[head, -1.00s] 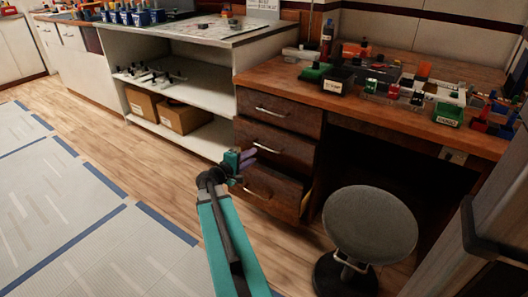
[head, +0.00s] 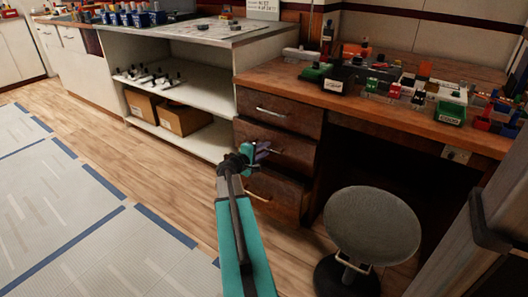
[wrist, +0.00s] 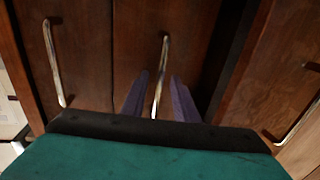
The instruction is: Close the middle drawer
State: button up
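The middle drawer (head: 292,152) is dark brown wood with a metal bar handle, in the desk's stack of three. In the head view my gripper (head: 264,149) is in front of it and hides part of its front and handle. The middle drawer also shows in the wrist view (wrist: 135,60), turned so its handle (wrist: 162,70) runs upright. My two purple fingers stand apart on either side of that handle, with a visible gap to each. My gripper is open and holds nothing. The middle drawer looks nearly flush; I cannot tell how far out it stands.
The top drawer (head: 280,112) is above and the bottom drawer (head: 278,192) below. A round grey stool (head: 372,225) stands at the right, before the desk's knee space. A white shelf with boxes (head: 185,118) is at the left. The wooden floor at left is clear.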

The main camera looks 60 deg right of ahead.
grip_shut()
jog(key=shift+d, duration=0.1)
jog(key=d, duration=0.3)
jog(key=shift+s+d+r, duration=0.1)
jog(key=shift+s+d, duration=0.05)
jog(key=shift+d, duration=0.2)
grip_release()
jog(key=shift+a, duration=0.2)
